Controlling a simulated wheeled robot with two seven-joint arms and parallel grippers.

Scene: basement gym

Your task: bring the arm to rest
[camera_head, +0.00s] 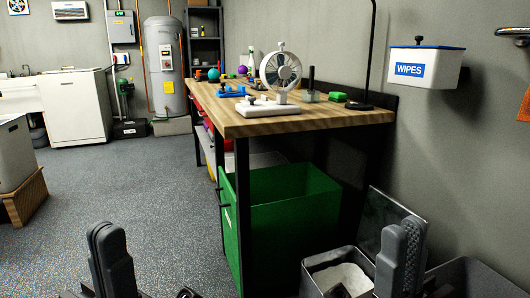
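My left gripper (112,258) points upward at the bottom left of the head view, over the grey floor. My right gripper (400,258) points upward at the bottom right, in front of the metal-rimmed bins. The dark fingers of each overlap in this view, so I cannot tell whether they are apart or together. I see nothing held in either one. The rest of both arms is mostly below the picture edge.
A wooden workbench (240,124) with a fan (281,68) stands ahead. A green bin (290,205) is under it. An open bin (340,272) stands near my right gripper. A wipes box (426,66) is on the right wall. The floor (125,185) at left is clear.

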